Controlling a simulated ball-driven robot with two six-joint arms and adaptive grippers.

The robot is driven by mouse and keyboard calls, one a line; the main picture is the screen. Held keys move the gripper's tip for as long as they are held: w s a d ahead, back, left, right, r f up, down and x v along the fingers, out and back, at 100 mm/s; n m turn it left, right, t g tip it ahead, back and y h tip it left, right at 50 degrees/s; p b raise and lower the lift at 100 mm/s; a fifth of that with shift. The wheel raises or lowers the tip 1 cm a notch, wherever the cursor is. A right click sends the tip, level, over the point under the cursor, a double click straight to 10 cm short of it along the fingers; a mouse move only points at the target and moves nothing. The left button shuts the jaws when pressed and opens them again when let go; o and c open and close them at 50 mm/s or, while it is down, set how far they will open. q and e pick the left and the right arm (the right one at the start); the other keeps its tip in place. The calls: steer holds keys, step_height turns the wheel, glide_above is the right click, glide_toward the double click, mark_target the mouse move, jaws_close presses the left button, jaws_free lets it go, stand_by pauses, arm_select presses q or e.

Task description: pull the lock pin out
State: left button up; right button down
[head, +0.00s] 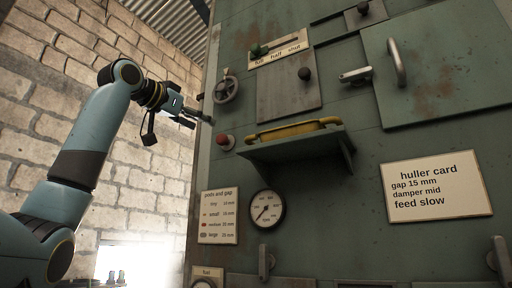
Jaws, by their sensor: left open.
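My left gripper (197,119) is open and appears empty, at the left edge of the green machine panel (350,130). It is just below and left of a small grey handwheel (226,90), and above and left of a red knob (225,142). Whether its fingers touch the panel edge, I cannot tell. No part is clearly recognisable as the lock pin. A dark round knob (304,74) sits on a bare metal plate (286,98), and another dark knob (363,8) is at the top. My right gripper is not in view.
A shelf (292,148) with a yellow bar (290,129) juts out right of the red knob. A gauge (267,209), a lever (265,263), a latch handle (355,75) and a door handle (397,62) also stick out. A brick wall (130,190) is behind my left arm.

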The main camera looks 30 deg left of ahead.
mark_target(220, 137)
arm_select(q)
steer(key=shift+y, duration=0.4)
steer(key=w+p, duration=0.1)
steer(key=w, duration=0.2)
steer(key=w+p, duration=0.2)
steer(key=w, duration=0.1)
steer(key=w+f+p, duration=0.1)
steer(key=w+p, duration=0.1)
steer(key=w, duration=0.2)
steer(key=shift+w+d, duration=0.1)
steer(key=shift+w+f, duration=0.1)
steer(key=shift+w, duration=0.25)
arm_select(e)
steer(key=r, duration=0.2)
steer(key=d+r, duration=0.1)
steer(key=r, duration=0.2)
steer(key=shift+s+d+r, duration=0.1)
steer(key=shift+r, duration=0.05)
arm_select(q)
steer(key=shift+c, duration=0.4)
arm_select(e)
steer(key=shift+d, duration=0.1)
arm_select(q)
jaws_close()
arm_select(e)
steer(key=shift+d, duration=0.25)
